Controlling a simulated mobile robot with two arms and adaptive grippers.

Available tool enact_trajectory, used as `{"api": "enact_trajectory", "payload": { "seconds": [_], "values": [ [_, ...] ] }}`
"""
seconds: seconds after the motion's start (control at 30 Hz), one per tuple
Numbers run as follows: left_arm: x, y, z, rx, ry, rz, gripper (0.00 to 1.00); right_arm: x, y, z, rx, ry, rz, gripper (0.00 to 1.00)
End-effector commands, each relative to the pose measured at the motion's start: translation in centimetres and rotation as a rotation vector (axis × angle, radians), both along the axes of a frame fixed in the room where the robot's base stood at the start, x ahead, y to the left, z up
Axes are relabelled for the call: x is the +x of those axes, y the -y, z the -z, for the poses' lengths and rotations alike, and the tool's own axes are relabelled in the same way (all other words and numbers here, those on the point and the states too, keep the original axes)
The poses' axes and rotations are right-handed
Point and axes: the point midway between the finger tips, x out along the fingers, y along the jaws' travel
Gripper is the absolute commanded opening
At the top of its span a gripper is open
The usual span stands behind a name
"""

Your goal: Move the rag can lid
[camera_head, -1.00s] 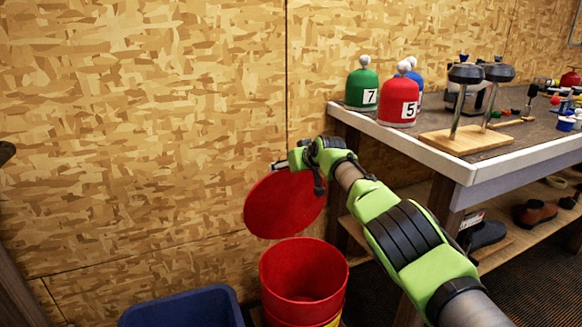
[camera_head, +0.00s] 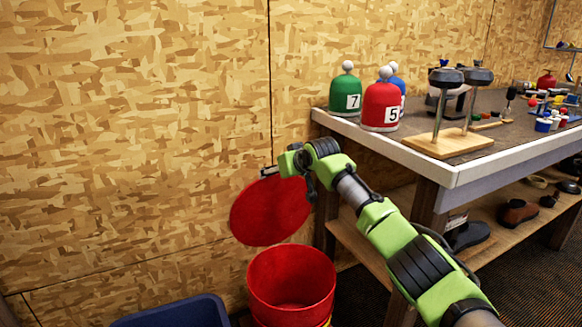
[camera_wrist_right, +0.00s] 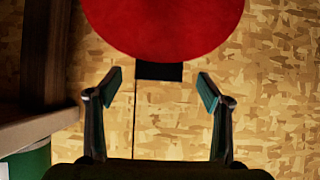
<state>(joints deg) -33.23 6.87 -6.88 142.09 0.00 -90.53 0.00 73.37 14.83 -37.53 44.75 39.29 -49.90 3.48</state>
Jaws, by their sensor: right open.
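The round red rag can lid (camera_head: 271,211) stands tilted up near the wall, above and behind the open red can (camera_head: 291,280). Whether it touches the wall or the can is unclear. My right gripper (camera_head: 268,171) is at the lid's upper edge. In the right wrist view my right gripper (camera_wrist_right: 160,85) is open. The lid (camera_wrist_right: 165,25) lies just beyond its fingertips, with a dark tab (camera_wrist_right: 158,71) at its edge, between the fingers' lines. Neither finger visibly touches the lid. My left gripper is not in view.
A blue bin (camera_head: 175,312) stands left of the can. A workbench (camera_head: 480,160) at the right holds numbered green and red club covers (camera_head: 381,107) and a wooden stand (camera_head: 447,142). My right arm passes in front of the bench's near end. Wood-panel wall stands close behind.

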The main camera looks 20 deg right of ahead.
Motion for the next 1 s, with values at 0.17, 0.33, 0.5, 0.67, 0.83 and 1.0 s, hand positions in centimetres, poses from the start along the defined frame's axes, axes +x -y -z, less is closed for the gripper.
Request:
{"api": "enact_trajectory", "payload": {
  "seconds": [0.17,0.33,0.5,0.67,0.83,1.0],
  "values": [
    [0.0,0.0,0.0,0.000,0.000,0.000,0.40,-1.9,0.5,-1.1,-0.001,0.001,0.000,0.72],
    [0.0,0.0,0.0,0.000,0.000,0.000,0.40,-3.8,0.8,-2.5,0.000,0.003,-0.001,0.72],
    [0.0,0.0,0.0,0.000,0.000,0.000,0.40,-5.5,1.1,-3.6,0.000,0.003,0.001,0.72],
    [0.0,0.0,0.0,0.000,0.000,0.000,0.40,-6.4,1.3,-4.1,-0.001,0.002,0.002,0.72],
    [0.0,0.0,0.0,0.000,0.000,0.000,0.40,-6.6,1.4,-4.3,0.000,0.001,0.001,0.72],
    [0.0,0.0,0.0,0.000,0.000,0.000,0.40,-6.6,1.4,-4.3,0.000,0.001,0.001,0.70]
  ]
}}
